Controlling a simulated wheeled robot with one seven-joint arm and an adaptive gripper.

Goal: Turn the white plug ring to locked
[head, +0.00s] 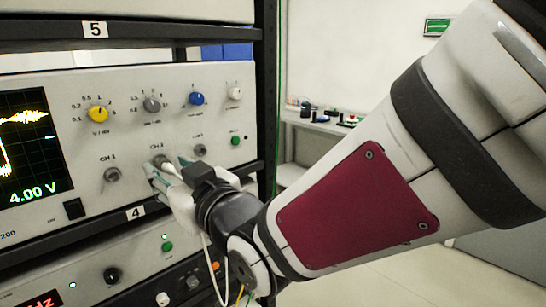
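The oscilloscope front panel (75,215) has a row of metal sockets, with CH 1 (112,175) bare. My gripper (166,172) reaches the CH 2 socket (160,161) from the lower right, its pale fingertips close to the panel on either side of it. The white plug and its ring are not clearly seen; fingers and gripper body cover that spot. A white cable (212,268) hangs below my gripper. I cannot tell whether the fingers touch the ring or how the ring is turned.
Yellow (97,114), grey (152,104), blue (196,98) and white (235,93) knobs sit above the sockets. A black rack post (266,95) stands just right of the panel. Another instrument (135,275) is below. A side bench (315,127) stands behind.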

